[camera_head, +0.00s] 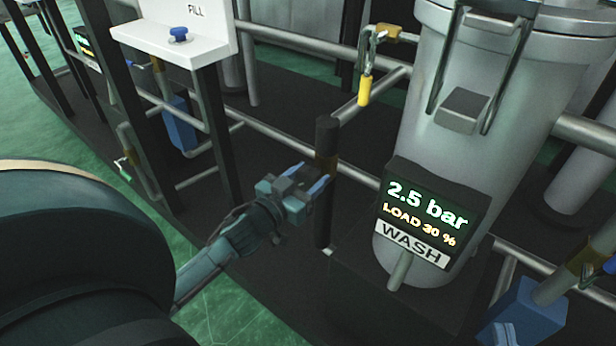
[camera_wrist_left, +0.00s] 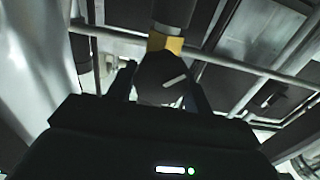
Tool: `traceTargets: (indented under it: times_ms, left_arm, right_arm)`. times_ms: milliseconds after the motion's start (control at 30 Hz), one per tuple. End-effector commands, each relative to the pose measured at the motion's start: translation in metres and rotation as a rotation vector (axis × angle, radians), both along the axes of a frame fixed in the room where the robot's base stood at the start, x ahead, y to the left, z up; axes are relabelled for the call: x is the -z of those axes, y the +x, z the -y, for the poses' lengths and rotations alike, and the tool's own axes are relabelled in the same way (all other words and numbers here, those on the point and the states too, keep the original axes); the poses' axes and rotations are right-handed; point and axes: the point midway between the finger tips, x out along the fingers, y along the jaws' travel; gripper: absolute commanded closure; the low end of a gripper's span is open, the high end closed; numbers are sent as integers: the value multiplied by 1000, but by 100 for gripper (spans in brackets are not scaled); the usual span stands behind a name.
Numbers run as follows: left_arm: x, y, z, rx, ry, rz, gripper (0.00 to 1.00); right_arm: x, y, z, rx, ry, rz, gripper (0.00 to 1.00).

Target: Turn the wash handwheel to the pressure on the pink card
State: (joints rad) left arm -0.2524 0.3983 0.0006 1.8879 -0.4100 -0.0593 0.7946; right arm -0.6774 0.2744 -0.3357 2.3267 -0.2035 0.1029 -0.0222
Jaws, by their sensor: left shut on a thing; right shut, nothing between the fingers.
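My left gripper (camera_head: 308,185) is at a dark upright post (camera_head: 327,132) with a brownish band. In the left wrist view my left gripper (camera_wrist_left: 161,88) is shut on a dark round knob (camera_wrist_left: 152,72) with a pale line across its face, which I take for the wash handwheel. A yellow band (camera_wrist_left: 165,43) sits just behind it. In the head view the gripper hides the knob. The wash display (camera_head: 433,208) reads 2.5 bar and LOAD 30 %, above a white WASH label (camera_head: 412,243).
A grey tank (camera_head: 480,90) stands behind the display. Pipes (camera_head: 185,183) run close around the post. A yellow-handled hanging piece (camera_head: 365,90) is above right of it. A white FILL panel (camera_head: 185,28) with a blue knob (camera_head: 178,34) is at upper left. Green floor lies at left.

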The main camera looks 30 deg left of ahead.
Motion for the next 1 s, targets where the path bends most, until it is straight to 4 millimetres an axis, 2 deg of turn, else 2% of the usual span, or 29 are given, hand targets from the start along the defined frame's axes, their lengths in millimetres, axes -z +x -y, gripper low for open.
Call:
traceTargets:
  times_ms: [33,233,567,1000]
  left_arm:
    - [0,0,0,0,0,0,57]
    - [0,0,0,0,0,0,72]
    - [-1,0,1,0,53,4,72]
    - [-2,0,2,-1,390,30,72]
  right_arm:
    - [0,0,0,0,0,0,100]
    - [0,0,0,0,0,-1,100]
    - [-4,1,1,4,-7,-8,100]
    - [-2,5,12,59,-22,-178,100]
